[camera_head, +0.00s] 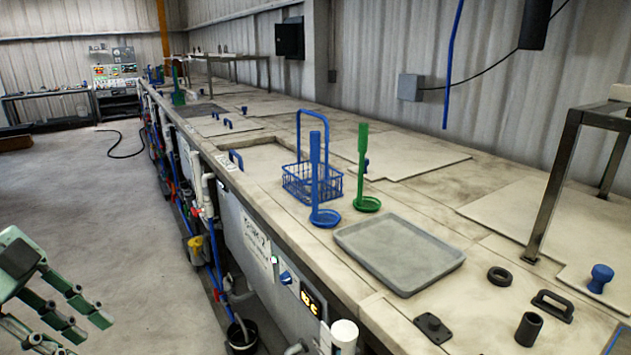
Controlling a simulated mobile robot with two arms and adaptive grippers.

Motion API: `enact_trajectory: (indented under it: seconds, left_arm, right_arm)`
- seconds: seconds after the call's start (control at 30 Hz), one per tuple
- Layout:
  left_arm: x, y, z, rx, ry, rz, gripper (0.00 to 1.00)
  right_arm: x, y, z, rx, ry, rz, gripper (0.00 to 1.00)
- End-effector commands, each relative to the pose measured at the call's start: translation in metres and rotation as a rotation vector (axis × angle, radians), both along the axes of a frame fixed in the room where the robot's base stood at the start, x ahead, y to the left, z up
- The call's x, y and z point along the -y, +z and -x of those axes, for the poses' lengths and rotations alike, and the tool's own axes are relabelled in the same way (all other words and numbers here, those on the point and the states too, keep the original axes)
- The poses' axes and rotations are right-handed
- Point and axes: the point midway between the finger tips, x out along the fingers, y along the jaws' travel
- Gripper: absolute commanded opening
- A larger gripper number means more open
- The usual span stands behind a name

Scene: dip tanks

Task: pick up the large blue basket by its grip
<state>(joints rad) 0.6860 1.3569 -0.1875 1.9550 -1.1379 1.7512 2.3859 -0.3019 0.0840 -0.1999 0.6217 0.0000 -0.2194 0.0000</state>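The large blue basket (297,188) is a wire basket standing upright on the long bench top. Its tall handle rises to a flat horizontal grip (311,112) at the top. A blue round-based dipper (325,219) stands in front of the basket and hides part of it and of one handle post. My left gripper (88,335) is at the lower left, over the floor and well away from the basket. Its fingers are spread apart with nothing between them. My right gripper is not in view.
A green dipper (367,204) stands just right of the basket. A grey tray (398,252) lies nearer. A metal stand (553,185) is at the right. The bench edge (270,223) with hoses below lies between my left gripper and the basket. A blue cable (453,60) hangs behind.

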Motion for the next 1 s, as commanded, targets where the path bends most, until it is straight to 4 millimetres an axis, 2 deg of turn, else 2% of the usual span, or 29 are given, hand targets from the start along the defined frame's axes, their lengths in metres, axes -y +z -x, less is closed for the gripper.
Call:
enact_trajectory:
  seconds: [0.1,0.33,0.43,0.57,0.67,0.77,0.8,0.87,0.93,0.97,1.0]
  left_arm:
    - [0.000,0.000,0.000,0.000,-0.001,0.003,0.33]
    - [0.001,0.000,-0.001,0.002,-0.004,0.010,0.33]
    - [0.011,-0.004,-0.010,0.015,-0.032,0.078,0.33]
    - [0.043,-0.014,-0.045,0.091,-0.100,0.342,0.33]
    - [0.066,-0.029,-0.094,0.224,-0.081,0.641,0.33]
    - [0.064,-0.064,-0.153,0.397,0.080,0.889,0.33]
    - [0.056,-0.087,-0.175,0.465,0.179,0.950,0.33]
    - [0.038,-0.136,-0.203,0.554,0.356,0.989,0.33]
    - [0.014,-0.214,-0.221,0.623,0.587,0.959,0.33]
    - [0.003,-0.252,-0.223,0.637,0.684,0.922,0.33]
    - [-0.008,-0.299,-0.220,0.644,0.796,0.861,0.33]
  right_arm:
    - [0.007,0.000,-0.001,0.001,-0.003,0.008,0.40]
    - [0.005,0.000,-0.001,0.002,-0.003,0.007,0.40]
    - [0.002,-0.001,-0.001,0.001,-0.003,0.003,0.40]
    - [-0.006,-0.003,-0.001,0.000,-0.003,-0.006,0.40]
    - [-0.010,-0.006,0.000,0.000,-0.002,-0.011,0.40]
    - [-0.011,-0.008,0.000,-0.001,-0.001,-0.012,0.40]
    - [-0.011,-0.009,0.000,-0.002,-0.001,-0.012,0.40]
    - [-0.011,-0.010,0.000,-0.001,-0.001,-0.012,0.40]
    - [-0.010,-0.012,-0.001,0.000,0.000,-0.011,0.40]
    - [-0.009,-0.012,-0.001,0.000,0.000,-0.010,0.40]
    - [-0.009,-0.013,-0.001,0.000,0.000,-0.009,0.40]
